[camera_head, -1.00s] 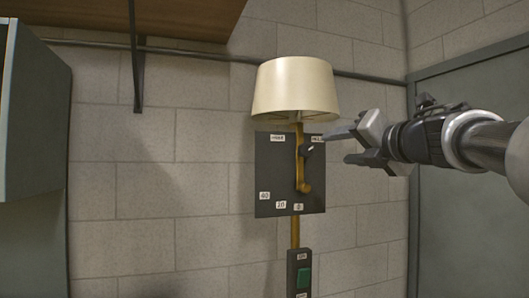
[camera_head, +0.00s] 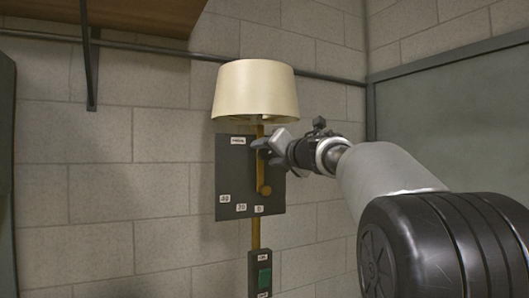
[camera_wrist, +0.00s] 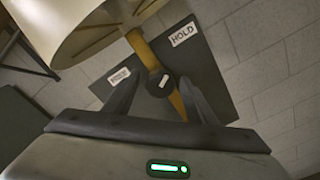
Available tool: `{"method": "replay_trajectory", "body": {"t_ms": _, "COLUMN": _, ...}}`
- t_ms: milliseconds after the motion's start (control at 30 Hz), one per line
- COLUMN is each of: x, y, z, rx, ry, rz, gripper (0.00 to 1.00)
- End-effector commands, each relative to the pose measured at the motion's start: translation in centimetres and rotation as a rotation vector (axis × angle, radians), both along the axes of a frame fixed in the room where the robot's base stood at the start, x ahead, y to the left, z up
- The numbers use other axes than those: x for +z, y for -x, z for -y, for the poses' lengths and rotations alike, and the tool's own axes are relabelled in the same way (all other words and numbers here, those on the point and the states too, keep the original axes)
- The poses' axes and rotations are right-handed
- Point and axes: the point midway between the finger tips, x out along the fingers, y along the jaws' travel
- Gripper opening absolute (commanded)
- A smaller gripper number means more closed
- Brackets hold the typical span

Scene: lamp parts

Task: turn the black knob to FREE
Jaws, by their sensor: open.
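The black knob (camera_wrist: 155,88) sits on the dark panel (camera_wrist: 215,75) in the wrist view, against the brass bar. Its short white mark slants roughly towards the HOLD label (camera_wrist: 183,34). A second, smaller label (camera_wrist: 118,76) lies to the left of the knob and is too blurred to read. My gripper (camera_wrist: 158,98) is open, with one finger on each side of the knob; I cannot tell whether they touch it. In the head view my gripper (camera_head: 268,151) is at the panel's upper right and hides the knob.
The cream lampshade (camera_head: 255,92) hangs just above my gripper. A brass lever (camera_head: 264,189) and several number labels are lower on the panel (camera_head: 230,180). A green switch (camera_head: 264,278) is below. A shelf bracket (camera_head: 90,60) is at upper left.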

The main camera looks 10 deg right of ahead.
Motion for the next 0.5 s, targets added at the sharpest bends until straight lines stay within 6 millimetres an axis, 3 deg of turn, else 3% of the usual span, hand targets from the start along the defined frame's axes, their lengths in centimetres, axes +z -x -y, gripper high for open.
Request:
{"method": "replay_trajectory", "body": {"t_ms": 267, "x": -0.05, "y": -0.12, "z": -0.03, "rx": 0.000, "ry": 0.000, "rz": 0.000, "gripper": 0.49}}
{"method": "replay_trajectory", "body": {"t_ms": 500, "x": -0.03, "y": -0.09, "z": -0.01, "rx": 0.000, "ry": 0.000, "rz": 0.000, "gripper": 0.10}}
